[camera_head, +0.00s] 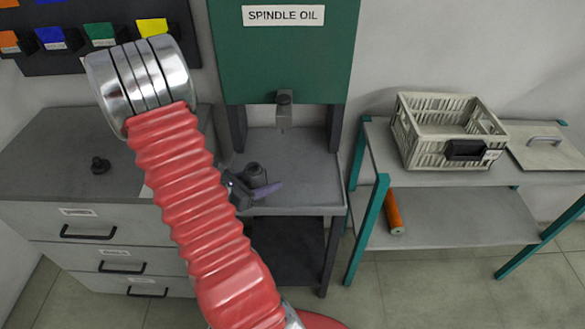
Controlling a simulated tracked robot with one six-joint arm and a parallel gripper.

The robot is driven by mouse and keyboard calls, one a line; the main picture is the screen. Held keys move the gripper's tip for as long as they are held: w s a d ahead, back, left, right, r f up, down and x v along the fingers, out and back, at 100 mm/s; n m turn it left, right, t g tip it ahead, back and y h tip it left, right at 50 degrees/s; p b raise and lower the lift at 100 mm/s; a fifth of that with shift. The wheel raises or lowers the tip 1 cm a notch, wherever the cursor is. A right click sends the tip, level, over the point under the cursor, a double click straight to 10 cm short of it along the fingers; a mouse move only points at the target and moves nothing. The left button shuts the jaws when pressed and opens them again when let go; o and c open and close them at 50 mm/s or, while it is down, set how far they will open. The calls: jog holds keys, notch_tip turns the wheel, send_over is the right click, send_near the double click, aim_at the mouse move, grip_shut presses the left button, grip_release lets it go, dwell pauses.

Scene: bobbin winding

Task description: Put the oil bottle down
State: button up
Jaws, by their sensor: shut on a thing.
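A small dark grey oil bottle (254,174) with a narrow top is at the front of the grey shelf (300,195) under the green spindle oil tank (283,60). It looks upright, and its lower part is hidden behind my gripper. My gripper (262,190) is shut on the bottle, with a pale purple finger across its front. The rest of the gripper is partly hidden by my red ribbed arm. I cannot tell whether the bottle's base touches the shelf.
The tank's spout (284,105) hangs above the shelf's back. At right, a rack holds a pale crate (410,145) above and an orange roll (394,212) below. The shelf's right side is clear.

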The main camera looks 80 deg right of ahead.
send_over(293, 175)
jog(key=a, duration=0.1)
jog(key=shift+w, duration=0.3)
jog(key=shift+s+d, duration=0.2)
jog(key=shift+d, duration=0.1)
jog(key=shift+s+d+f, duration=0.2)
jog(key=shift+d+f, duration=0.05)
jog(key=shift+f, duration=1.5)
jog(key=o, duration=1.2)
jog(key=shift+f, duration=0.1)
jog(key=shift+o, duration=0.2)
